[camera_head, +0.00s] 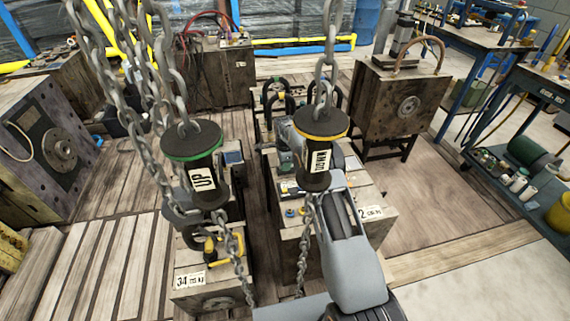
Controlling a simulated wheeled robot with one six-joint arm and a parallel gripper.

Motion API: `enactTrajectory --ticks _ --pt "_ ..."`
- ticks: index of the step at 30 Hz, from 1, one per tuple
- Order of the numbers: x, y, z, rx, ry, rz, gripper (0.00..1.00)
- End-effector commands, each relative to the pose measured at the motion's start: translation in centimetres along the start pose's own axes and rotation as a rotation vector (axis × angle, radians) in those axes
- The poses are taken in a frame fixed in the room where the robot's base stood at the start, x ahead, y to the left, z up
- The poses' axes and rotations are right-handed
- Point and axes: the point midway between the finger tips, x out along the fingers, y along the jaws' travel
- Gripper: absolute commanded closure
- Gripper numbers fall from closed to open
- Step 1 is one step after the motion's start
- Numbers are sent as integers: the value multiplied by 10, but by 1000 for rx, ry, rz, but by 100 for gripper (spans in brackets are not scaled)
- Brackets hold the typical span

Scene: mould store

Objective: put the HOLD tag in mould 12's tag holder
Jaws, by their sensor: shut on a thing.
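Mould 12 is a wooden-sided block (345,237) in the middle, its front label (371,212) partly covered by my arm, so only a "2" shows clearly. My arm reaches over it from the bottom right. My gripper (287,160) is over the far part of the block, largely hidden behind the black DOWN handle (316,172). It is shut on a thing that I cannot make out. A small pale card (291,187) shows on the block's top below the gripper; I cannot tell whether it is the HOLD tag or a holder.
The DOWN handle and a green-ringed UP handle (205,180) hang on chains in front of the work area. Mould 34 (207,283) stands close on the left. A big mould on a stand (400,105) is at the right. Wooden floor at the right is clear.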

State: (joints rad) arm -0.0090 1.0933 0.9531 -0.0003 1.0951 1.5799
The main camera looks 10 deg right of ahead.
Motion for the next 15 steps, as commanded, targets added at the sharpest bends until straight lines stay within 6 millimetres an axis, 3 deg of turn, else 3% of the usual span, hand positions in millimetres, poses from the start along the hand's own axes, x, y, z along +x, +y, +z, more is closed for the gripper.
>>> enactTrajectory --ticks 8,9,15 --pt "1 0 0 0 0 0 100" --pt "1 0 0 0 0 0 78" --pt "1 0 0 0 0 0 59"
